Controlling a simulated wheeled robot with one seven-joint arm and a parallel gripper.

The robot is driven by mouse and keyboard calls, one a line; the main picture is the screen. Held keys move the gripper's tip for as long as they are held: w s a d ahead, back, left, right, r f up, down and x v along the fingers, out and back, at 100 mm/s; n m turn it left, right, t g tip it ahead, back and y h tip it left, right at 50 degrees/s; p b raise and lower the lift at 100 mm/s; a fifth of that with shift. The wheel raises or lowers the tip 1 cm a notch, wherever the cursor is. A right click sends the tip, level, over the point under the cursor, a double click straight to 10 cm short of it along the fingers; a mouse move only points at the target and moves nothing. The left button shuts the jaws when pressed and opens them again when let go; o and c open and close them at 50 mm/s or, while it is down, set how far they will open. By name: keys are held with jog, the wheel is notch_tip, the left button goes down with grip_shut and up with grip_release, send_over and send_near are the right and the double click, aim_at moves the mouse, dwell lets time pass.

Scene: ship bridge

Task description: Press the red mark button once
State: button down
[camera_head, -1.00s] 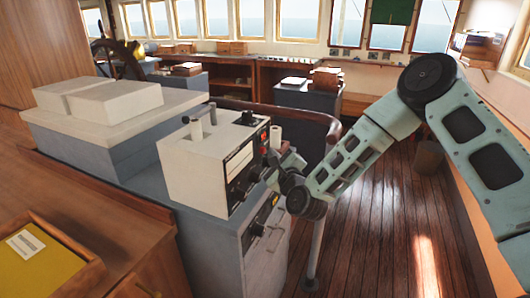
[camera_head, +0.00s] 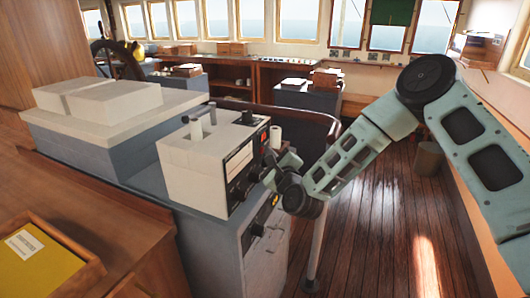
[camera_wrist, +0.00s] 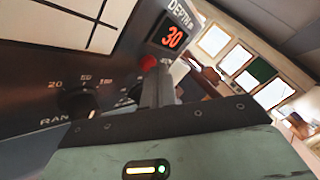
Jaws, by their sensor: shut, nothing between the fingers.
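The red button (camera_wrist: 148,62) shows in the wrist view on a dark panel, just below the lit red depth display reading 30 (camera_wrist: 172,38). My gripper (camera_wrist: 154,76) is shut and empty. Its fingertips are right at the button and partly cover it; I cannot tell whether they touch it or whether it is pushed in. In the head view my gripper (camera_head: 271,164) is at the front panel of the white instrument box (camera_head: 190,168), and the button is not clearly visible there.
Dark knobs (camera_wrist: 78,100) sit on the panel beside my fingers. The box stands on a grey cabinet (camera_head: 215,245). A curved wooden rail (camera_head: 300,115) runs behind it. The wooden floor (camera_head: 390,230) to the right is open.

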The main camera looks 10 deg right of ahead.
jog(key=shift+d, duration=0.1)
dwell(0.3)
jog(key=shift+s+d, duration=0.55)
jog(key=shift+d, duration=0.05)
jog(key=shift+d, duration=0.1)
jog(key=s+d, duration=0.1)
jog(key=d, duration=0.1)
jog(key=s+d, duration=0.2)
jog(key=shift+b, duration=0.3)
dwell(0.4)
